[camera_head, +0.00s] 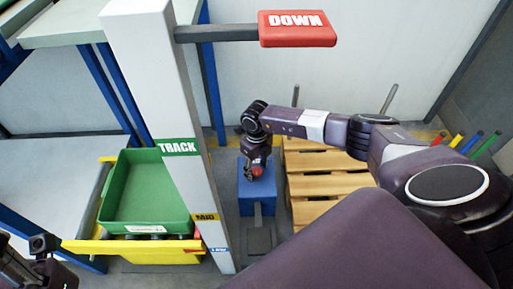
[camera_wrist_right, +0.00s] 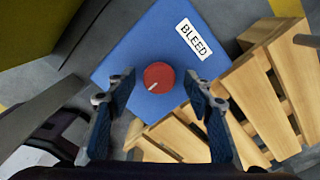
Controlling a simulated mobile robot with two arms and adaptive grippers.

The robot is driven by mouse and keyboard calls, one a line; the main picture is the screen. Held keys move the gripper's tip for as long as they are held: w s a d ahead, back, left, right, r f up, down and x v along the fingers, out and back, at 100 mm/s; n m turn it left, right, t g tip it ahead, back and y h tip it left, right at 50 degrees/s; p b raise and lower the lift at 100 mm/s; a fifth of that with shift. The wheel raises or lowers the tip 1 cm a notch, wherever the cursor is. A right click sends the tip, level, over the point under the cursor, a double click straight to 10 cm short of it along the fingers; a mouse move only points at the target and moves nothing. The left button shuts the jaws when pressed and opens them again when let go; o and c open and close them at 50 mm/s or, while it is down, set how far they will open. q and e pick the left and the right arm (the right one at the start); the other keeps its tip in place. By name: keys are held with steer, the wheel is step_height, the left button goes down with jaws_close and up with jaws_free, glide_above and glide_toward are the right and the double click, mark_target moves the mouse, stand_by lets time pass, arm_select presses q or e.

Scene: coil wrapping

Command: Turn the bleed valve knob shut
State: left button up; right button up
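The bleed valve knob (camera_wrist_right: 159,77) is a round red knob with a white pointer line, on top of a blue box (camera_wrist_right: 135,50) labelled "BLEED". The red knob (camera_head: 257,170) is partly hidden there by my right gripper (camera_head: 256,172). In the right wrist view my right gripper (camera_wrist_right: 160,90) is open, its two fingers apart on either side of the knob, with visible gaps. I cannot tell the exact height of the fingertips over it. Part of my left arm (camera_head: 40,262) shows at the lower left; its fingers are not clear.
A wooden pallet (camera_head: 325,175) stands right of the blue box. The tall post (camera_head: 150,80) with "TRACK" and "MID" labels stands left of it, with a red "DOWN" lever (camera_head: 297,36) above. A green bin (camera_head: 145,195) sits in a yellow carrier (camera_head: 130,248) farther left.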

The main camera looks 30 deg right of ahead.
mark_target(256, 170)
step_height(256, 170, up, 12)
stand_by(0.6)
stand_by(0.4)
